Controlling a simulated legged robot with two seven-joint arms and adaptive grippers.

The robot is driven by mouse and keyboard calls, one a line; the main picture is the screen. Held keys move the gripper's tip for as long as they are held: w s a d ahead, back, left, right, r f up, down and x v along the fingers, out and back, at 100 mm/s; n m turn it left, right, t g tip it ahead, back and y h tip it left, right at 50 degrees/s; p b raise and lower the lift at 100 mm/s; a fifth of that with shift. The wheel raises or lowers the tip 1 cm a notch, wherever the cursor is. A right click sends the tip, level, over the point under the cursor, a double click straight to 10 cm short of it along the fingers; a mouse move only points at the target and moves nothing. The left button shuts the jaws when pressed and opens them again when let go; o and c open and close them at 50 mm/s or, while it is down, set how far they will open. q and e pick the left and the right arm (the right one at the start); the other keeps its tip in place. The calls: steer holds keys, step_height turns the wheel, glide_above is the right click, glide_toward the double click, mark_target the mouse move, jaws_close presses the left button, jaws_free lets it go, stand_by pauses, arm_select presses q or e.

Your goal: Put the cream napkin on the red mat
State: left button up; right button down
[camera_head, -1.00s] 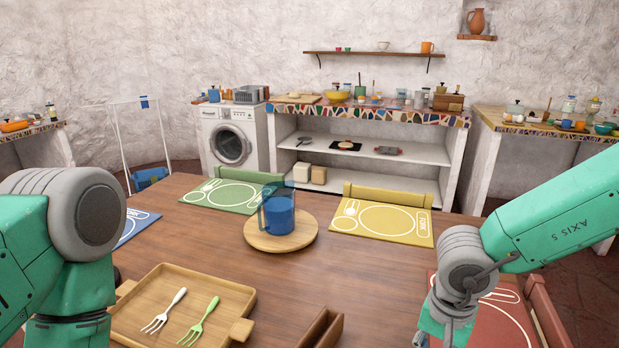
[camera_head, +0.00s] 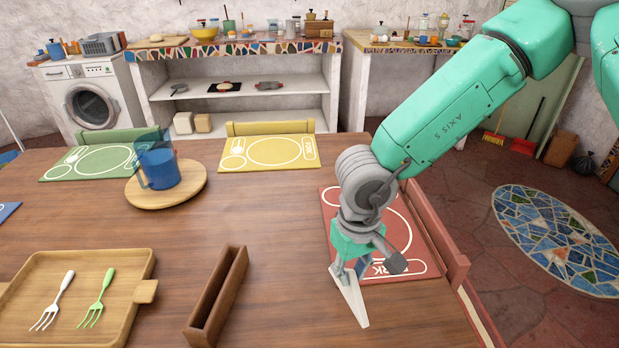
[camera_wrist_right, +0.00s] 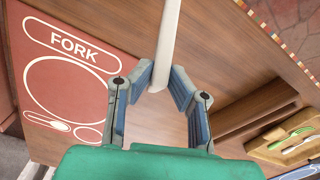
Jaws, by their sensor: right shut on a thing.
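The cream napkin (camera_head: 349,299) is a narrow, pale folded strip held by my right gripper (camera_head: 350,270). It hangs toward the front, at the near left corner of the red mat (camera_head: 402,232). In the right wrist view the napkin (camera_wrist_right: 169,35) runs up from between the fingertips (camera_wrist_right: 158,82), which are shut on it. The red mat (camera_wrist_right: 70,90) lies to the left there, with its white FORK outline showing. My right wrist covers part of the mat in the head view. Whether the napkin touches the table is unclear. My left gripper is out of view.
A narrow wooden holder (camera_head: 217,297) stands left of my right gripper. A wooden tray (camera_head: 128,262) with two forks is farther left. A blue mug (camera_head: 160,168) stands on a round board. A red chair back (camera_head: 436,232) borders the mat's right side.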

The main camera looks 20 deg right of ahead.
steer(key=shift+w, duration=0.1)
steer(key=shift+w+f+m+y, duration=0.1)
steer(key=shift+w+m+y, duration=0.05)
steer(key=shift+m+y, duration=0.2)
steer(key=w+d+r+m+t+y+p, duration=0.3)
steer(key=w+d+m+t+p, duration=0.45)
steer(key=w+d+m, duration=0.85)
steer(key=f+n+b, duration=0.1)
steer(key=f+b, duration=0.2)
steer(key=d+f+n+t+b, duration=0.1)
steer(key=f+b, duration=0.2)
steer(key=d+f+n+b, duration=0.1)
steer(key=f+b, duration=0.2)
steer(key=f, duration=0.1)
steer(key=shift+s+d+t+b, duration=0.15)
steer(key=shift+s+t+b, duration=0.15)
steer(key=shift+s+t, duration=0.05)
steer(key=shift+r, duration=0.15)
